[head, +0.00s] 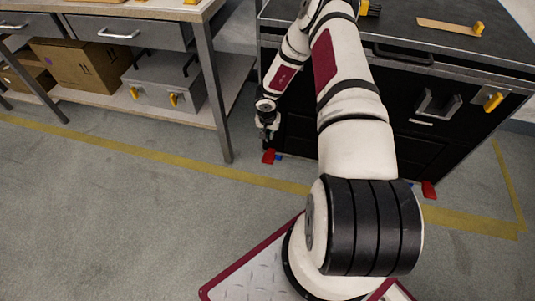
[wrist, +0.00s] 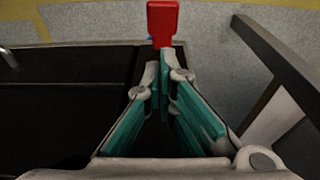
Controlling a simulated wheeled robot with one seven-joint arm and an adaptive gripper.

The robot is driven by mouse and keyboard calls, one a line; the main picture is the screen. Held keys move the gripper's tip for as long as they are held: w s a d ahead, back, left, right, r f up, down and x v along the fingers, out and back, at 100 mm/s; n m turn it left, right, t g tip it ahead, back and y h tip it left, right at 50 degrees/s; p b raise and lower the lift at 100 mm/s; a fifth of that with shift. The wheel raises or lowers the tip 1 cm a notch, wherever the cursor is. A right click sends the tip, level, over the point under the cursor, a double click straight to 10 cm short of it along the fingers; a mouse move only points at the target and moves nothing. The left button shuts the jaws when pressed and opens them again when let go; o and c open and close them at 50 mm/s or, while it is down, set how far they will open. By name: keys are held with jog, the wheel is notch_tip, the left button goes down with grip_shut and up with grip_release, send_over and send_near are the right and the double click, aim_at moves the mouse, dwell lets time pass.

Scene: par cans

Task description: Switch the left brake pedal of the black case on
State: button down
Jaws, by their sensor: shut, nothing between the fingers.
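The black case (head: 400,145) stands at the right in the head view, partly hidden behind my arm. Its left brake pedal (head: 268,156) is a small red tab near the floor at the case's left front corner, with a bit of blue beside it. In the wrist view the red pedal (wrist: 162,22) shows at the top centre, just beyond my fingertips. My gripper (head: 267,125) points down above the pedal; its teal-padded fingers (wrist: 165,66) are shut and empty. I cannot tell whether the fingertips touch the pedal.
A second red pedal (head: 429,190) is at the case's right front corner. A workbench (head: 215,85) stands left of the case, its leg close to my gripper; a grey box (head: 165,85) and cardboard box (head: 80,62) sit on its shelf. The floor in front is clear.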

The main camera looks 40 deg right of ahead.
jog(key=b, duration=0.6)
send_near(269, 160)
jog(key=w+d+f, duration=0.1)
jog(key=f, duration=0.1)
jog(key=d+f, duration=0.1)
jog(key=w+d+f, duration=0.1)
jog(key=f, duration=0.1)
jog(key=shift+w+f, duration=0.3)
jog(key=shift+w, duration=0.05)
jog(key=shift+s+f, duration=0.1)
jog(key=shift+f, duration=0.35)
jog(key=shift+s+a+f, duration=0.2)
jog(key=shift+a+f, duration=0.1)
jog(key=shift+f, duration=0.1)
jog(key=shift+s+a+f+b, duration=0.2)
jog(key=shift+f+b, duration=0.1)
jog(key=shift+f, duration=0.15)
jog(key=shift+s+a+f+b, duration=0.1)
jog(key=shift+a+f+b, duration=0.15)
jog(key=shift+f, duration=0.2)
jog(key=shift+s+a+f+b, duration=0.1)
jog(key=shift+f+b, duration=0.15)
jog(key=shift+f, duration=0.2)
jog(key=shift+s+a+f+b, duration=0.1)
jog(key=shift+f+b, duration=0.15)
jog(key=shift+f, duration=0.15)
